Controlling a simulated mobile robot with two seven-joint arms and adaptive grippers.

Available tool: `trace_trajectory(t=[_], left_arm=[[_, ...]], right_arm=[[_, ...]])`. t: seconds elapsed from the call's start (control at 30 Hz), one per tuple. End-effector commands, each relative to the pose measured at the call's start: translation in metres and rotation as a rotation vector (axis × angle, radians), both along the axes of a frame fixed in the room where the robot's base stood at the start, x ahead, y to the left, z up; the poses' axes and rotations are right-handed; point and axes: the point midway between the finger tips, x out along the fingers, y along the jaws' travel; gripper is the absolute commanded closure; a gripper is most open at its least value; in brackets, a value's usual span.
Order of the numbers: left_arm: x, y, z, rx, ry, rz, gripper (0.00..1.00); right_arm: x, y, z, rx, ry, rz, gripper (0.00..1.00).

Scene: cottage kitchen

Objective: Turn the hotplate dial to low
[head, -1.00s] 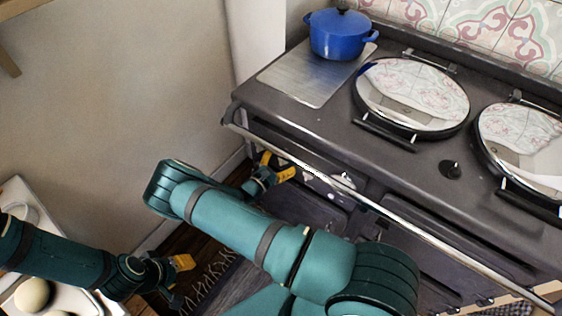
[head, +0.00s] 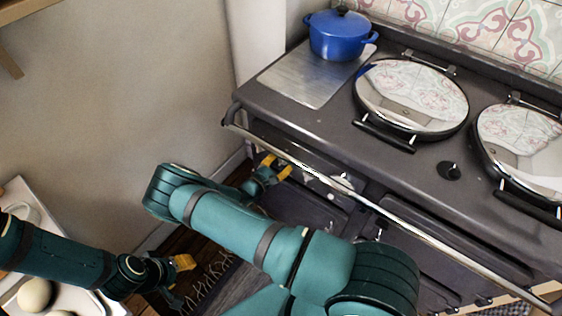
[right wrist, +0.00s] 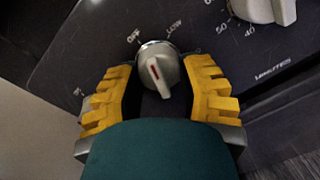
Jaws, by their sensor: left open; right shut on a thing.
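In the head view my right gripper (head: 275,168) is low at the cooker's front, under the rail, and the dial is hard to pick out. My left gripper (head: 180,277) is open and empty at the lower left.
A second silver knob (right wrist: 265,8) with numbers sits to the upper right on the panel. The long rail (head: 375,207) runs along the cooker's front. A blue pot (head: 338,37) and two round lids stand on top. A white tray (head: 14,192) is beside my left arm.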

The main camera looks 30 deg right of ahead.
Motion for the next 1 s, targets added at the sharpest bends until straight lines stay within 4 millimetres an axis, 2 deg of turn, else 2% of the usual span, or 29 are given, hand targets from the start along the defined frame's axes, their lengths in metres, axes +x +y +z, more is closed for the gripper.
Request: trace_trajectory(t=[0.6, 1.0], left_arm=[[-0.003, 0.0, 0.017, -0.001, 0.008, -0.002, 0.53], [-0.004, -0.001, 0.022, -0.001, 0.01, -0.002, 0.53]], right_arm=[[0.003, 0.0, 0.005, 0.201, -0.498, 0.003, 0.96], [0.003, 0.0, 0.005, 0.263, -0.649, 0.005, 0.96]])
